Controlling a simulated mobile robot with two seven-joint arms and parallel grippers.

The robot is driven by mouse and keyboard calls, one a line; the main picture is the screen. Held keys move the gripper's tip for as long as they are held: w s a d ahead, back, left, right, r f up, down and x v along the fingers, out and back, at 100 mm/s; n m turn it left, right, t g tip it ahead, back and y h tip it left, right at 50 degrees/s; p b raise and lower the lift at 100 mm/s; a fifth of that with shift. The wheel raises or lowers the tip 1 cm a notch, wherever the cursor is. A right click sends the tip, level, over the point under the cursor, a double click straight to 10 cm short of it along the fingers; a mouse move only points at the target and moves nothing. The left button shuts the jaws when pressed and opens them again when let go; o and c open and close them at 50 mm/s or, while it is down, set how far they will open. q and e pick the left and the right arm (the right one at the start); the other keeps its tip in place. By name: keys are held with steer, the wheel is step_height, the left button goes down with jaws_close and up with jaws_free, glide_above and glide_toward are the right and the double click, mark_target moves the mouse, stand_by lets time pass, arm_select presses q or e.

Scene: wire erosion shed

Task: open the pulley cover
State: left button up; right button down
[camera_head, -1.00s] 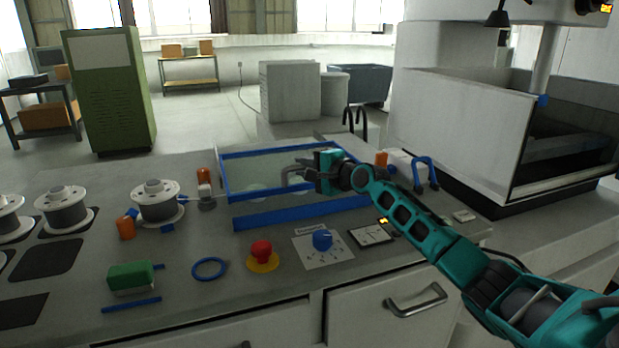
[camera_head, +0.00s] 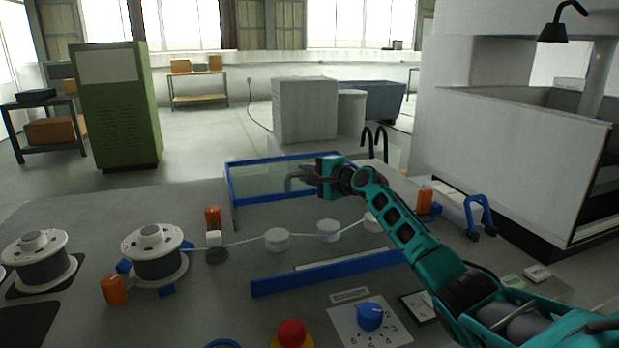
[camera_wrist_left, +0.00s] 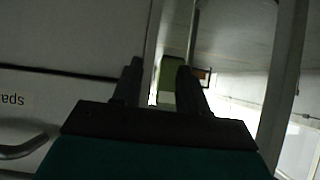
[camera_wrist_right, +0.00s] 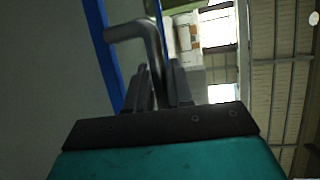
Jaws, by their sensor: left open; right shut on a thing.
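The pulley cover (camera_head: 258,182) is a clear panel in a blue frame. In the head view it stands raised at the back of the bench, steeply tilted. Three white pulleys (camera_head: 277,239) with a wire across them lie uncovered in front of it. My right gripper (camera_head: 306,179) is shut on the cover's grey bent handle (camera_wrist_right: 150,42), which shows between the fingers in the right wrist view. The fingers hide part of the handle. My left gripper (camera_wrist_left: 158,82) shows only in the left wrist view, open and empty, near a pale cabinet front.
A blue strip (camera_head: 325,275) lies before the pulleys. The white machine tank (camera_head: 520,160) stands at the right.

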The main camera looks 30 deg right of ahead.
steer(key=shift+d+r, duration=0.1)
steer(key=shift+r, duration=0.15)
steer(key=c, duration=1.5)
jaws_free()
steer(key=o, duration=0.4)
steer(key=shift+w+f, duration=0.2)
steer(key=shift+w, duration=0.05)
steer(key=shift+s, duration=0.1)
steer(key=p+v, duration=0.2)
steer(key=v, duration=1.1)
